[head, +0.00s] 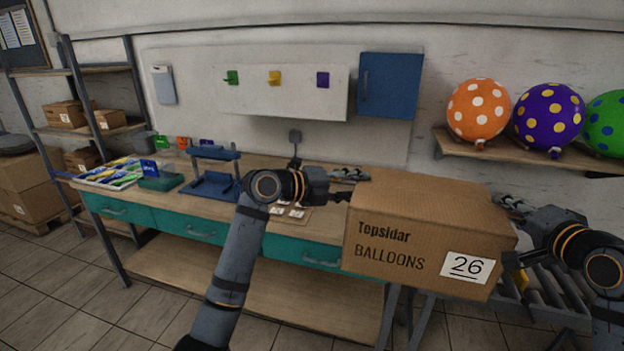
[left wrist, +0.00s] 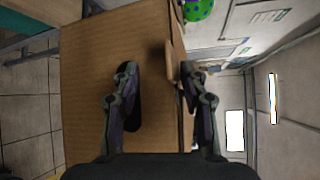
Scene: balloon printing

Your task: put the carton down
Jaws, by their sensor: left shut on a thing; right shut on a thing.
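A brown cardboard carton (head: 400,240) marked "Tepsidar BALLOONS" and 26 is between my two arms at the right of the head view. It is slightly tilted in the picture. My left gripper (head: 342,197) is shut on its left side near the top edge. In the left wrist view the carton (left wrist: 85,80) fills the left half, and my left gripper's fingers (left wrist: 160,78) straddle its edge. My right gripper (head: 512,235) is shut on the carton's right side, its fingers partly hidden. The carton's underside is hidden, so I cannot tell whether it touches anything.
A wooden workbench (head: 165,211) with teal drawers stands behind and left of the carton. It holds a blue frame (head: 212,185) and a tray of coloured packets (head: 108,174). Metal rollers (head: 545,290) lie below right. A wall shelf (head: 480,149) holds dotted balloons. Floor at left is clear.

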